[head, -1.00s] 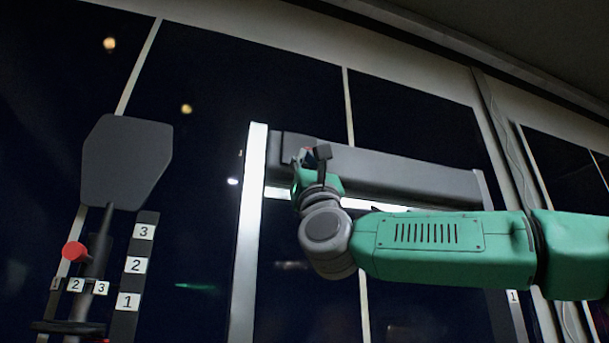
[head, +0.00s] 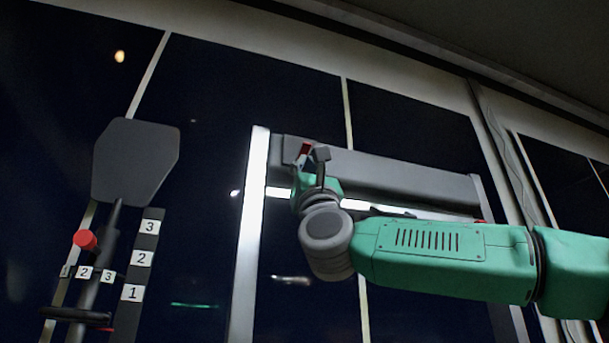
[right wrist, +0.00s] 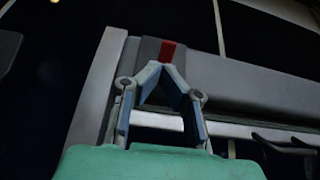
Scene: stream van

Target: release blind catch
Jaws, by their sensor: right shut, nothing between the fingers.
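The roller blind's grey housing (head: 400,178) runs across a pale frame in front of dark windows. A red catch tab (right wrist: 168,50) sits on a dark block at the housing's left end; it also shows in the head view (head: 305,148). My right gripper (right wrist: 161,68) is shut and empty, its fingertips meeting just below the red tab. I cannot tell whether they touch it. In the head view my right gripper (head: 314,163) is small and partly hidden by its own wrist. My left gripper is not in view.
A dark paddle-shaped panel (head: 135,160) stands on a stalk at the left, with a red knob (head: 85,239) and numbered labels (head: 141,258) below. The pale left upright (head: 250,240) of the frame is close to my right wrist. Dark hooks (right wrist: 284,143) show at lower right of the wrist view.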

